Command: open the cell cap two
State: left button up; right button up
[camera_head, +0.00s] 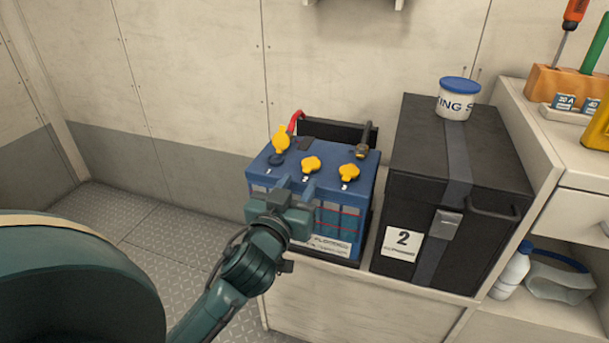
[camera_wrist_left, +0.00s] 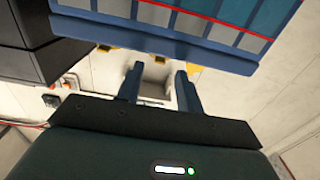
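The blue battery (camera_head: 335,195) stands on the bench with three yellow cell caps along its top. The left cap (camera_head: 281,138) is tipped up beside a dark round opening (camera_head: 276,158). The middle cap (camera_head: 311,164) and the right cap (camera_head: 349,172) sit down on the top. My left gripper (camera_head: 305,192) is in front of the battery, just below the middle cap, and partly covers the battery's front. In the left wrist view, its two fingers (camera_wrist_left: 159,72) are apart with nothing between them. My right gripper is not in view.
A black box (camera_head: 450,180) marked 2 stands right of the battery, with a blue-lidded tub (camera_head: 458,98) on top. Red and dark cable ends are behind the battery. A tool rack (camera_head: 560,85) is at far right. The floor at left is clear.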

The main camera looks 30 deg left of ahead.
aim_at(306, 172)
pick_arm(q)
jog(key=shift+x, duration=2.15)
jog(key=c, duration=0.6)
